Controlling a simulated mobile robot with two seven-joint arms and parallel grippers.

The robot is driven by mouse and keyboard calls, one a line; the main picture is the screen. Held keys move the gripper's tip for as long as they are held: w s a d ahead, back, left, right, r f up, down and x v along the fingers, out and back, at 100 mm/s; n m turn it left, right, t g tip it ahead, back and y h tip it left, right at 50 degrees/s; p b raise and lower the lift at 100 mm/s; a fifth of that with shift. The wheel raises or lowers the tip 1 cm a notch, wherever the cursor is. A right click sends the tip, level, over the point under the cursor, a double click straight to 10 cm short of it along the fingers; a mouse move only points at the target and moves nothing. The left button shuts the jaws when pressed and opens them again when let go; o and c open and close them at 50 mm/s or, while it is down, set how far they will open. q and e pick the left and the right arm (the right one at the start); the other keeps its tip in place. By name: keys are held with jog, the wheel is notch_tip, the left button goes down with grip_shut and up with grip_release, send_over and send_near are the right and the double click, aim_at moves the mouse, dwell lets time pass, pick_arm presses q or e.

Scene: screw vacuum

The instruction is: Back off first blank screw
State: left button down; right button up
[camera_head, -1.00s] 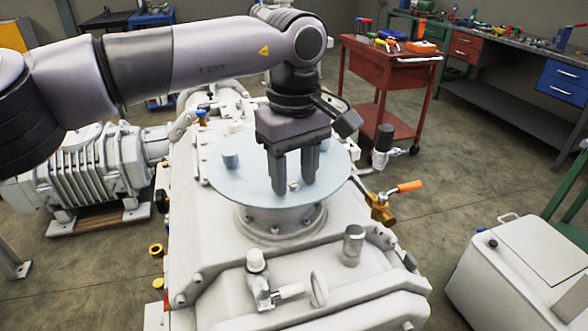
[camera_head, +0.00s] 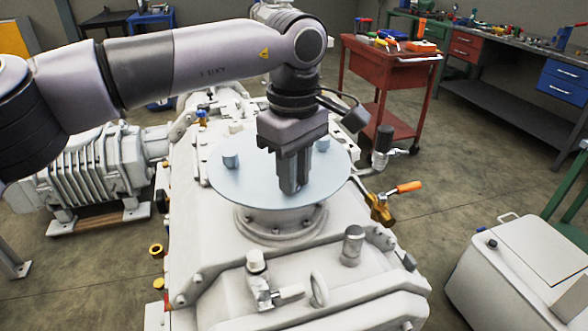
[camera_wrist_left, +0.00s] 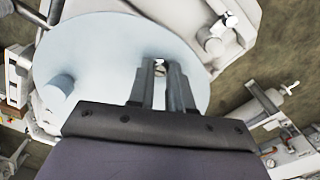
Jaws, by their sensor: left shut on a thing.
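The blank is a round, pale blue disc (camera_head: 240,185) on the flange on top of the white vacuum machine (camera_head: 205,260). It also shows in the wrist view (camera_wrist_left: 100,50). One pale cylindrical screw (camera_head: 231,160) stands at its left side, and another (camera_head: 322,144) at its far right. A screw also shows at the left of the disc in the wrist view (camera_wrist_left: 57,92). My left gripper (camera_head: 292,190) points down over the disc's front part, its fingers shut on a screw (camera_wrist_left: 160,68) near the rim. That screw is mostly hidden between the fingertips. My right gripper is not in view.
In front of the flange, the machine carries upright fittings (camera_head: 352,245) and a ring (camera_head: 318,288). An orange-handled valve (camera_head: 402,188) juts out at its right. A red tool cart (camera_head: 390,80) stands behind right, and a white box unit (camera_head: 525,265) at front right.

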pick_arm(q)
jog(key=n, duration=0.4)
jog(key=shift+n, duration=0.3)
jog(key=n, duration=0.5)
jog(key=n+b, duration=0.1)
jog(key=n, duration=0.4)
jog(key=shift+n, duration=0.4)
jog(key=n, duration=0.3)
jog(key=shift+n, duration=0.8)
jog(key=shift+f+b, duration=0.1)
jog(key=shift+b, duration=0.2)
jog(key=c, duration=1)
grip_release()
